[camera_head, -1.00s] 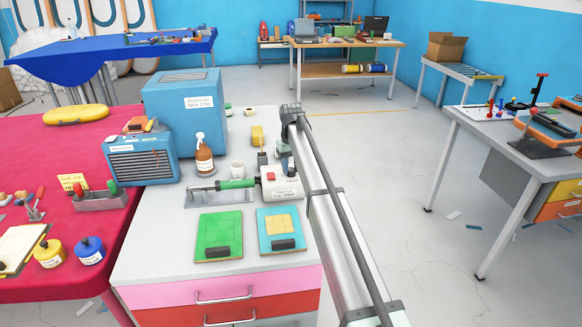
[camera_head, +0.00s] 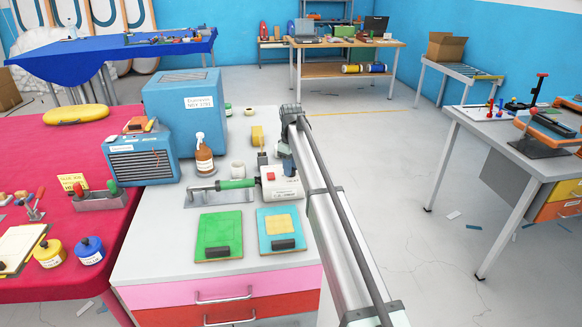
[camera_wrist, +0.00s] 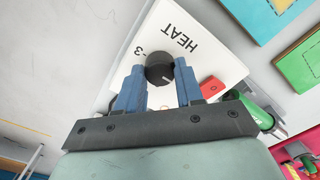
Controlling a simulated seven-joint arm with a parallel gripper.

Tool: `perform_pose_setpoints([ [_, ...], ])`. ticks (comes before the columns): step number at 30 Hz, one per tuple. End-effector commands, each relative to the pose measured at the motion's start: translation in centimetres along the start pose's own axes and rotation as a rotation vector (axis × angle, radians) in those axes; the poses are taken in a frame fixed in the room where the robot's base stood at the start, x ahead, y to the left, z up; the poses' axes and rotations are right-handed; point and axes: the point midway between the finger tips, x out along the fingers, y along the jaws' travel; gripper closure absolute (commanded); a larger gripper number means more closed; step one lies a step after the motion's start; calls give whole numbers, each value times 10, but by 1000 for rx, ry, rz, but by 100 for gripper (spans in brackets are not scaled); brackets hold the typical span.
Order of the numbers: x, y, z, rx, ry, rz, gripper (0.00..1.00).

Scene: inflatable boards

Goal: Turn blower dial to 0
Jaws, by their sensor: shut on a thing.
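A black round dial (camera_wrist: 158,73) sits on a white panel (camera_wrist: 195,66) in the wrist view. The panel prints "HEAT" beside the dial and a "-3" near its left side. A short pale pointer mark on the dial faces the lower right of the picture. My gripper (camera_wrist: 160,66) has its blue fingers on either side of the dial, shut on it. In the head view the white control box (camera_head: 277,190) stands on the grey bench top, with my gripper (camera_head: 289,167) over it. My arm hides part of the box, and the dial cannot be seen there.
A red switch (camera_wrist: 211,87) is close to my right finger. A spray bottle (camera_head: 204,160) and a large blue machine (camera_head: 183,110) stand behind to the left.

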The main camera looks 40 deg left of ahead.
Motion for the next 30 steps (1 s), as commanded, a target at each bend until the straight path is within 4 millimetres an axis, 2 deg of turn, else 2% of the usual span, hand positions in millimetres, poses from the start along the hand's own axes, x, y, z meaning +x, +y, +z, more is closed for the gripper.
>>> perform_pose_setpoints([
  [12, 0, 0, 0, -10, 0, 0, 94],
  [13, 0, 0, 0, -9, 0, 0, 63],
  [18, 0, 0, 0, -9, 0, 0, 47],
  [21, 0, 0, 0, -8, 0, 0, 38],
  [30, -3, 0, 0, -8, 0, 0, 38],
])
